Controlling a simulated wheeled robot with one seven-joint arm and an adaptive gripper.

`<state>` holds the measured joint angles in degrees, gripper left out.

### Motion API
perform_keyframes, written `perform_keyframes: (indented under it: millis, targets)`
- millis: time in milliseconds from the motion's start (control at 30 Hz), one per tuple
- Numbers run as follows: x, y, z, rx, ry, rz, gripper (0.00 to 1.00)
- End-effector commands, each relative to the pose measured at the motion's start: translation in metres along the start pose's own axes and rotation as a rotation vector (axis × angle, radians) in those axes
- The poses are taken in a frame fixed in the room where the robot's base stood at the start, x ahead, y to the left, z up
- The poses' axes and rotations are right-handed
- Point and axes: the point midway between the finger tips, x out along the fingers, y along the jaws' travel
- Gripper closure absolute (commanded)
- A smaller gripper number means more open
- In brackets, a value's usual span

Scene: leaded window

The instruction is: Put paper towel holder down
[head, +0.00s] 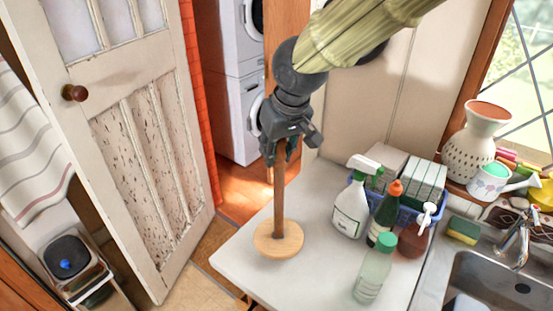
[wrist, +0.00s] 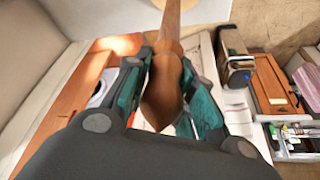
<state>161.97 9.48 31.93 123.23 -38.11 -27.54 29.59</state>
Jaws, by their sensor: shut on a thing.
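The paper towel holder is a brown wooden post (head: 279,195) on a round, light wooden base (head: 279,240). It stands upright over the left part of the white tabletop (head: 325,215), near the left edge. I cannot tell whether the base touches the surface or hovers just above it. My gripper (head: 281,152) comes from above and is shut on the upper part of the post. In the wrist view the post (wrist: 168,60) runs between the two teal-padded fingers, with its rounded tip towards the camera. My gripper hides the top of the post in the head view.
A white spray bottle (head: 350,205), a dark bottle with orange cap (head: 384,215) and a clear green-capped bottle (head: 372,275) stand right of the base. Behind them is a blue basket (head: 405,205). A sink (head: 495,285) lies at right. A door (head: 120,110) stands at left.

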Motion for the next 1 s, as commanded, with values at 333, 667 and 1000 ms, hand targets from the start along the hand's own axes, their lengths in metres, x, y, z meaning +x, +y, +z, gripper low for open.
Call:
perform_keyframes:
  millis: [333, 667, 1000]
  targets:
    - [0.024, 0.003, 0.007, 0.0, -0.001, 0.001, 1.0]
    - [0.033, 0.003, 0.011, 0.001, 0.002, 0.0, 1.0]
    - [0.036, 0.003, 0.013, 0.001, 0.0, 0.0, 0.61]
